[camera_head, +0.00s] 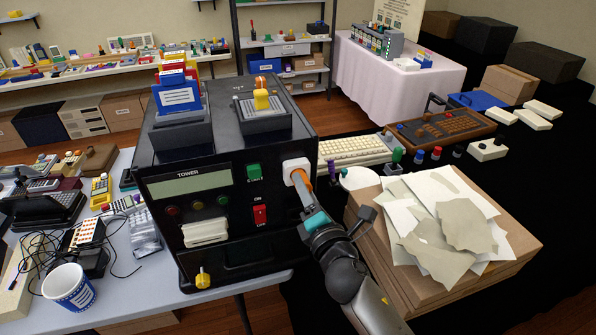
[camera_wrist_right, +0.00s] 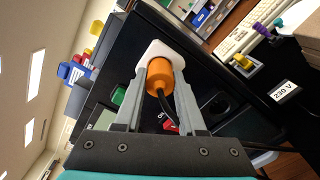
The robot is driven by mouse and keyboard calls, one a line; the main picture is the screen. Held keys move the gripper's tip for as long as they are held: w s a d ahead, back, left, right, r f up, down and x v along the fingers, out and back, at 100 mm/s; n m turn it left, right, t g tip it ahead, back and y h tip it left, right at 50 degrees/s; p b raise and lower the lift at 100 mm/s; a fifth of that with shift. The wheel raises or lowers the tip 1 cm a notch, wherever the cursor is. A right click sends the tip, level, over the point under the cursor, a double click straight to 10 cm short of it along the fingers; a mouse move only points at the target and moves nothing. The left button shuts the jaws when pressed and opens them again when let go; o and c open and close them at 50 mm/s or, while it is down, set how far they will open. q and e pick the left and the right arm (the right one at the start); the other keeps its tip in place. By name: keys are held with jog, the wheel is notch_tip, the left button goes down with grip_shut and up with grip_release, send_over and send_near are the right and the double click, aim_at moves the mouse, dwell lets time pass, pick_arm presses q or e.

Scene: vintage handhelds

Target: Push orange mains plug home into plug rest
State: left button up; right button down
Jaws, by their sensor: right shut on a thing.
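The orange mains plug (camera_wrist_right: 159,76) is between the fingers of my right gripper (camera_wrist_right: 160,88), which is shut on it. Its black cord hangs from the back of the plug. The plug's front is at the white plug rest (camera_wrist_right: 152,50) on the front of the black tower; how deep it sits cannot be told. In the head view the white plug rest (camera_head: 296,167) shows at the upper right of the tower's front, with my right gripper (camera_head: 303,186) reaching it from below right and a bit of the orange plug visible. My left gripper is not in view.
The black tower (camera_head: 160,235) has a green button (camera_head: 253,171), a red switch (camera_head: 260,214) and a yellow knob (camera_head: 203,278). Cardboard boxes with torn paper (camera_head: 440,225) stand close to the right of my arm. A paper cup (camera_head: 70,288) stands at the left.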

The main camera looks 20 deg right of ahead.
jog(key=shift+w, duration=0.2)
jog(key=shift+c, duration=2.1)
grip_release()
jog(key=shift+s+d, duration=0.1)
jog(key=shift+s, duration=2.85)
